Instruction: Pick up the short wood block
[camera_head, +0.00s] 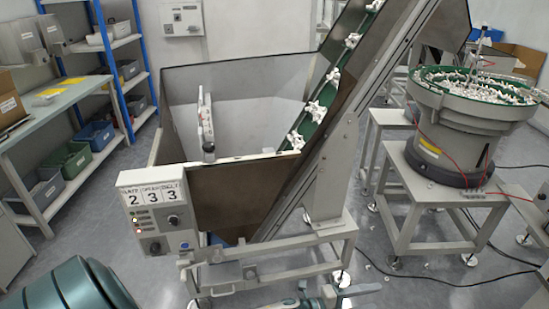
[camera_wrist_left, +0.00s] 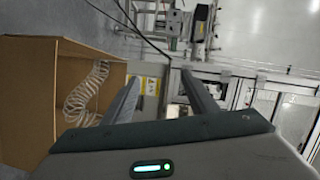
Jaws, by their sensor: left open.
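I cannot make out a short wood block in either view. My left gripper (camera_head: 352,291) shows at the bottom edge of the head view, low in front of the hopper machine's frame and partly cut off. In the left wrist view its two fingers stand wide apart, and the gripper (camera_wrist_left: 160,78) is open with nothing between the fingers. My right gripper is in neither view.
A hopper (camera_head: 235,95) with an inclined conveyor (camera_head: 316,108) carrying white parts fills the middle. A bowl feeder (camera_head: 455,125) stands right. Shelves and a bench (camera_head: 50,105) line the left. The wrist view shows a cardboard box (camera_wrist_left: 30,85) with a coiled hose (camera_wrist_left: 87,92).

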